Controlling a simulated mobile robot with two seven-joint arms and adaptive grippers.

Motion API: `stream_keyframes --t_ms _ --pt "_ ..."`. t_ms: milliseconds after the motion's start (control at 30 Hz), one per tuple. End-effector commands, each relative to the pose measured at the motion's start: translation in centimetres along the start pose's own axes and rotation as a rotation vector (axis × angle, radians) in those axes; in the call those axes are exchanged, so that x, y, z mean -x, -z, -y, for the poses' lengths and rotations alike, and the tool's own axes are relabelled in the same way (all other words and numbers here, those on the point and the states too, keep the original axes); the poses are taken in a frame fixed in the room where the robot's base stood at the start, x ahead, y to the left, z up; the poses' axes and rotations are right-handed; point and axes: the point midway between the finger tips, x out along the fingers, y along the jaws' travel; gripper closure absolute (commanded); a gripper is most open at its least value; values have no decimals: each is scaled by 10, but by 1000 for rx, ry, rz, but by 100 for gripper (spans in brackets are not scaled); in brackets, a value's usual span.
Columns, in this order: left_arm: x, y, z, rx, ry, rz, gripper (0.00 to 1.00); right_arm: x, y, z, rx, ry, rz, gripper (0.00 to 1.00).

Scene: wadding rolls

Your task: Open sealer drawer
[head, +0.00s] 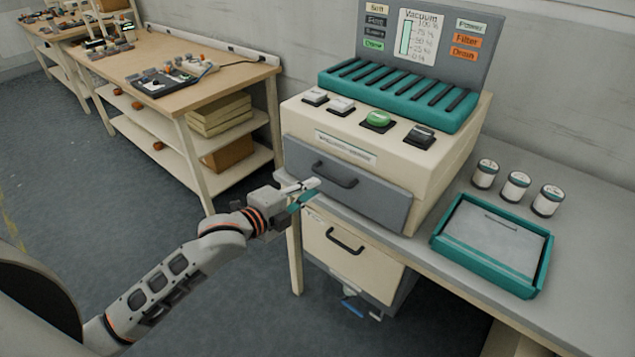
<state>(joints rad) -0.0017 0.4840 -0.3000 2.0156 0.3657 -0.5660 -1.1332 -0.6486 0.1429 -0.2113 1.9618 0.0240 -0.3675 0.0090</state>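The sealer (445,165) is a cream machine with a teal ribbed top and an upright grey panel, standing on a grey bench. Its grey drawer front (385,200) has a black bar handle (336,175) and appears shut, close to flush with the body. My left gripper (318,187) reaches in from the left, with its fingertips just below and beside the handle's left end. I see a pale finger and a teal finger close together at the tips; whether they are apart or touching is unclear. The handle shows outside the fingers. My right gripper is not in view.
A cream lower drawer (345,250) with a black handle sits under the bench. A teal tray (495,245) and three small jars (515,187) stand right of the sealer. A wooden workbench (150,55) stands behind left. The floor between is clear.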

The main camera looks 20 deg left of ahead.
Motion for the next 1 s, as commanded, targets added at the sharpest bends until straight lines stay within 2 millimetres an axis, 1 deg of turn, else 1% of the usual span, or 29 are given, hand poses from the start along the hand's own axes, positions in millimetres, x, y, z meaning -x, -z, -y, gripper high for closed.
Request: stream_keyframes --t_ms 33,167,267,500,633,800,1000 --pt "-2 -1 6 -22 5 -1 85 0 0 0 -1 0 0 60" --pt "-8 -2 10 -42 9 -2 85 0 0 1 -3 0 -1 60" --pt "-20 -2 10 -40 10 -1 85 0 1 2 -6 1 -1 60" --pt "-57 -1 10 -38 10 -2 85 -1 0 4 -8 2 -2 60" --pt "-72 -2 9 -38 9 -2 85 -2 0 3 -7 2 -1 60" --pt "-80 -2 9 -38 8 -2 85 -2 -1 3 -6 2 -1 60" --pt "-80 -2 9 -39 8 -2 85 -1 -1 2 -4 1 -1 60"
